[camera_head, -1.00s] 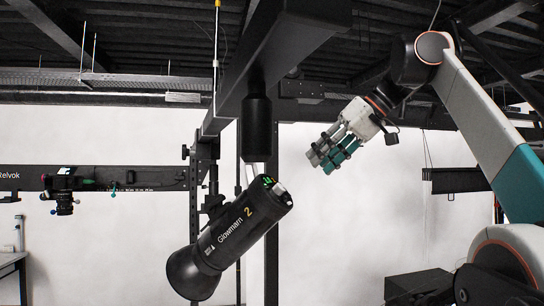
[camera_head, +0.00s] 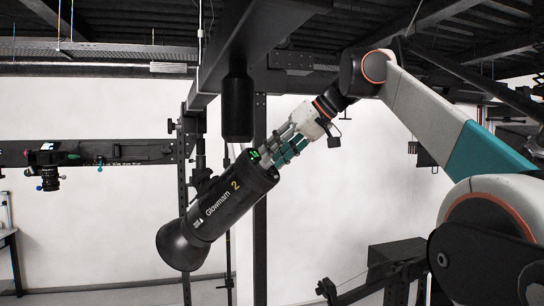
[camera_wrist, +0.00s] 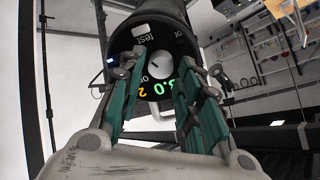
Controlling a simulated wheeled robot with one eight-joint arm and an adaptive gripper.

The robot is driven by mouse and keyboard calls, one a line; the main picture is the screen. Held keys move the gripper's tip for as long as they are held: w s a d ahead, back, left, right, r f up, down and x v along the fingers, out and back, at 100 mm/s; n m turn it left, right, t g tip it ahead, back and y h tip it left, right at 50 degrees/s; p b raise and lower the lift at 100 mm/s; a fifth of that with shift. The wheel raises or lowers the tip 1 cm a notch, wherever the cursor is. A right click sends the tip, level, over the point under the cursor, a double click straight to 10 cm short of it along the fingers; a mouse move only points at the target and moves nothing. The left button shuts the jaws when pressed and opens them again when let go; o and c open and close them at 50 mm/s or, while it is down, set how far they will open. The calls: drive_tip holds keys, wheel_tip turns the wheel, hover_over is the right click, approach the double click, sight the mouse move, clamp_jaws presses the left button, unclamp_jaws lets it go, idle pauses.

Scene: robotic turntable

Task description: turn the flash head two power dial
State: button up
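The black flash head marked "Glowmarn 2" (camera_head: 222,208) hangs tilted, its back end up and to the right. In the wrist view its round back panel (camera_wrist: 185,45) carries a pale round dial (camera_wrist: 160,65) with a dark pointer line. Green digits (camera_wrist: 184,86), partly covered by a finger, and a yellow "2" (camera_wrist: 143,92) show below the dial. My gripper (camera_head: 268,162) is at the back panel. In the wrist view its fingers (camera_wrist: 163,60) stand apart on either side of the dial, with visible gaps. Whether the tips touch the panel cannot be told.
A black cylinder (camera_head: 237,108) hangs from the overhead beam just above the flash head. A dark upright post (camera_head: 260,240) stands behind it. A rail with a small camera-like device (camera_head: 48,170) is at the left. Open space lies right of the flash head.

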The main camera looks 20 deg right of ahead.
drive_tip(key=shift+x, duration=0.75)
drive_tip(key=shift+c, duration=0.2)
clamp_jaws()
drive_tip(key=shift+m, duration=0.4)
drive_tip(key=m, duration=0.3)
drive_tip(key=shift+m, duration=0.4)
drive_tip(key=shift+m+h, duration=0.4)
drive_tip(key=shift+m, duration=1.8)
